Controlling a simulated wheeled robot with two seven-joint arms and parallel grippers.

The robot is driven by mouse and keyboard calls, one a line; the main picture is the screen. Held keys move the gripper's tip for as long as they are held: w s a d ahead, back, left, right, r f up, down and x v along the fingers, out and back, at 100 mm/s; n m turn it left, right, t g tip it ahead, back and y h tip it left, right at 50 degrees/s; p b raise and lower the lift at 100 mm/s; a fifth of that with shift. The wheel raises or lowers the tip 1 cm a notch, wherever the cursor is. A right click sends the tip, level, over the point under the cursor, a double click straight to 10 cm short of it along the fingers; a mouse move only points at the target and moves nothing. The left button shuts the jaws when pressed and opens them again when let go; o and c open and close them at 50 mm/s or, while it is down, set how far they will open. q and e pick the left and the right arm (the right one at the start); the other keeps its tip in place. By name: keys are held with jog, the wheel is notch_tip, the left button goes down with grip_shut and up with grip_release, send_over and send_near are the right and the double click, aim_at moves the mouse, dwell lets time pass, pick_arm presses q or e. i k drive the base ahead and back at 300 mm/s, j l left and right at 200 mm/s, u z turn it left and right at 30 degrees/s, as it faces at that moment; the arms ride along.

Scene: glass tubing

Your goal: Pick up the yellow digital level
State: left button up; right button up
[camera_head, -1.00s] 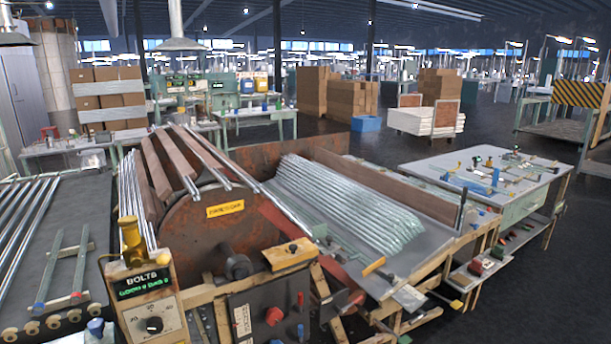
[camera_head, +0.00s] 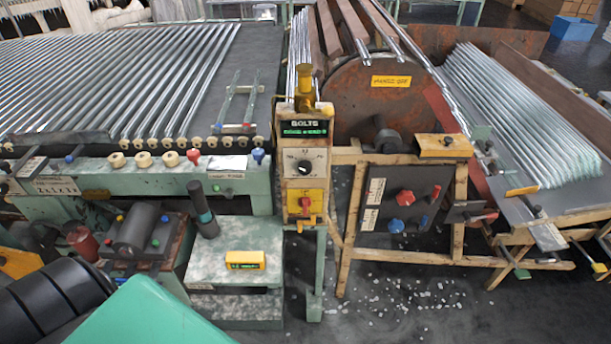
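The yellow digital level (camera_head: 245,260) is a small yellow block with a dark green display on its front. It lies flat on top of a pale, speckled green stand (camera_head: 205,270) at the lower middle left. Nothing touches it from above, and its front and top are in clear view. Neither of my grippers shows in the head view.
A dark upright cylinder (camera_head: 203,208) stands behind and left of the level. The yellow-framed BOLTS control box (camera_head: 304,160) rises to its right. Dark machinery (camera_head: 135,238) lies left. Glass fragments (camera_head: 405,300) scatter the floor right of the stand.

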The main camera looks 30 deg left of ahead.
aim_at(234, 260)
jog(key=u, duration=0.95)
jog(key=k+l+u, duration=0.1)
jog(key=l, duration=0.1)
